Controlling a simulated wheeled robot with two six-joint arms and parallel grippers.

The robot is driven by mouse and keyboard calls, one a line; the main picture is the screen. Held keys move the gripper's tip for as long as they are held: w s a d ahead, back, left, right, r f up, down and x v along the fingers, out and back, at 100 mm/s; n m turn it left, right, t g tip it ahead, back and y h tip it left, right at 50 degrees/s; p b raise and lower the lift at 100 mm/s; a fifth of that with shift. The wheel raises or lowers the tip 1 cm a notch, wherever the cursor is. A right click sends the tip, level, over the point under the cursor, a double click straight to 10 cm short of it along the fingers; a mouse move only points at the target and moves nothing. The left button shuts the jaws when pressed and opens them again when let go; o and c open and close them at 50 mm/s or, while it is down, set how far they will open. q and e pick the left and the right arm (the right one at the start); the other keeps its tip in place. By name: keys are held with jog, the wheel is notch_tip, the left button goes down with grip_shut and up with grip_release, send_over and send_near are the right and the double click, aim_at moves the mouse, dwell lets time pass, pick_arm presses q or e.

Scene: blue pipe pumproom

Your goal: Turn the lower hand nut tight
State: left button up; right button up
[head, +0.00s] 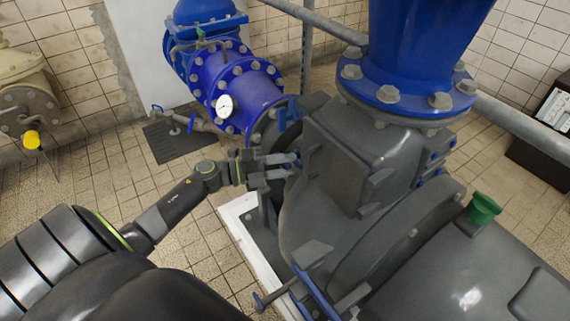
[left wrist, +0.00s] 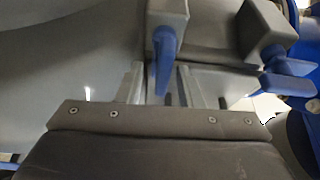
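A blue hand nut (left wrist: 165,62) with a narrow wing hangs below a grey block in the left wrist view. Contact cannot be made out. My right gripper is not in view.
A second blue hand nut (left wrist: 285,72) sits close on the right in the left wrist view. The grey pump housing (head: 330,220) stands right of my left gripper. Tiled floor (head: 195,245) lies open at left.

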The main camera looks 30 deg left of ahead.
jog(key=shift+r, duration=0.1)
pick_arm(q)
jog(key=shift+s+a, duration=0.35)
jog(key=shift+a, duration=0.05)
jog(key=v, duration=1.6)
jog(key=shift+p, duration=0.4)
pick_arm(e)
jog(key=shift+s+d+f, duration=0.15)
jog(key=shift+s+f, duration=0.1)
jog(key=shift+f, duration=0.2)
pick_arm(q)
jog(key=shift+s+a, duration=0.1)
jog(key=shift+s, duration=0.05)
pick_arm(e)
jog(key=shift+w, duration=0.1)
